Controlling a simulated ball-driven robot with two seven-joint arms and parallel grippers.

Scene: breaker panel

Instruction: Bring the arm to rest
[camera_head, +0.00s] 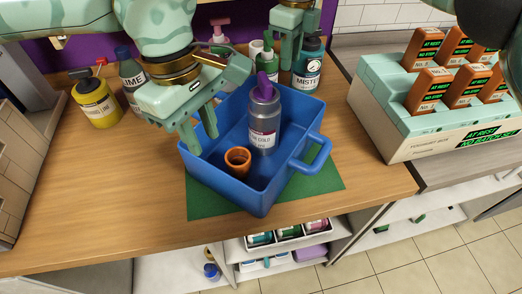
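My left gripper (200,128) hangs over the left rim of a blue basket (232,190), fingers pointing down and apart, with nothing between them. My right gripper (281,62) is farther back, behind the basket and among the bottles at the back of the counter. Its fingers look apart, with no held object visible between them. In the basket stand a silver bottle with a purple top (264,115) and a small orange-brown cup (238,161). The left gripper is apart from both.
The basket sits on a green mat (205,205) on a wooden counter (90,190). A yellow bottle (96,103), a grey bottle (130,75) and a teal-labelled bottle (308,65) stand behind. At right is a pale green box (400,130) with several orange cartons. The counter's front left is clear.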

